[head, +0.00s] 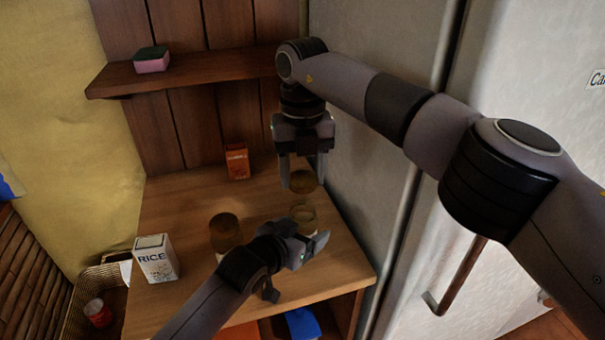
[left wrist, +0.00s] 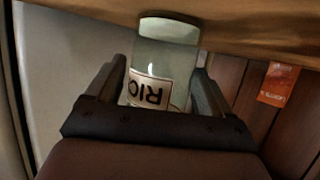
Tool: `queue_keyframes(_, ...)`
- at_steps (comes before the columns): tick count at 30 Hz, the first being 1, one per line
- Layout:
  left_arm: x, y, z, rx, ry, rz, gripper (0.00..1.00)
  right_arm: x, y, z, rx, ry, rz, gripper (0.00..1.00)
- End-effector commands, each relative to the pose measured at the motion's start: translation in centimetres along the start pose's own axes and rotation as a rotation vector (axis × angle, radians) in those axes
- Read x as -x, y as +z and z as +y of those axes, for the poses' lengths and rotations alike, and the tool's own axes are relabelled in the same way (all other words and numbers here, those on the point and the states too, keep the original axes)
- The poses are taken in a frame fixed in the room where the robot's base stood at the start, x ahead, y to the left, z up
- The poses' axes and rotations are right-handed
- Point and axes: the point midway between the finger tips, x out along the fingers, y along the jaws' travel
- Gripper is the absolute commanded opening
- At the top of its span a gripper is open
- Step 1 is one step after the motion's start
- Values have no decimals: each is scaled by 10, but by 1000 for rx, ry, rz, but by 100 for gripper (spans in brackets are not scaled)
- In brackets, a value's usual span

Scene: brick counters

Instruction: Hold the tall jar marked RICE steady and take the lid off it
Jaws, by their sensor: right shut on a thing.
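The tall RICE jar (head: 303,213) is a clear glass jar with an open top, standing on the counter in the head view. In the left wrist view the jar (left wrist: 166,55) appears upside down, its label partly hidden by my gripper.
A second brown-lidded jar (head: 225,230) stands to the left of my left gripper. A white RICE box (head: 156,260) sits at the counter's left edge and an orange box (head: 237,162) at the back. The fridge (head: 362,150) closes off the right side. The counter's left middle (head: 185,210) is clear.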

Motion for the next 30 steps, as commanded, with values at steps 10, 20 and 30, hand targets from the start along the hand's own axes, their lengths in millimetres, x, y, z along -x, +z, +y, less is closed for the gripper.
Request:
queue_keyframes(10, 0, 0, 0, 0, 0, 0, 97, 0, 0, 0, 0, 0, 0, 18)
queue_keyframes(20, 24, 1, 0, 0, 0, 0, 97, -4, 0, 0, 0, 0, 0, 18)
queue_keyframes(30, 73, 1, 0, 0, 0, 0, 97, -3, 0, 0, 0, 0, -1, 18)
